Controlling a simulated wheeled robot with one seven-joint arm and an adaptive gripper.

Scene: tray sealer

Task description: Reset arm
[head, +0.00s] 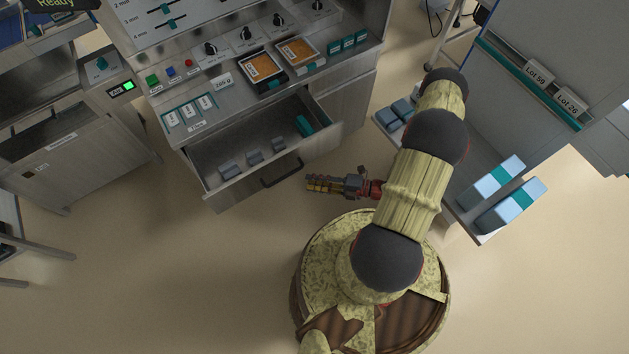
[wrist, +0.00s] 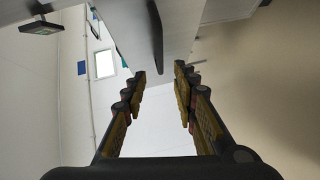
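My gripper (head: 326,184) is to the right of the open drawer's front in the head view, close to its dark handle. It points left and holds nothing that I can see. In the wrist view my gripper (wrist: 160,82) shows two fingers well apart with empty space between them. My arm (head: 410,190) is bent above my round base, with its upper joints reaching toward the right-hand shelf. The dark drawer handle (wrist: 155,35) appears beyond the fingertips in the wrist view.
The drawer (head: 215,182) stands pulled out, with several grey blocks and a teal item inside. A shelf (head: 482,236) on the right carries blue-white packs close to my arm. A control panel (head: 220,60) stands above the drawer. Open floor (head: 180,280) lies at lower left.

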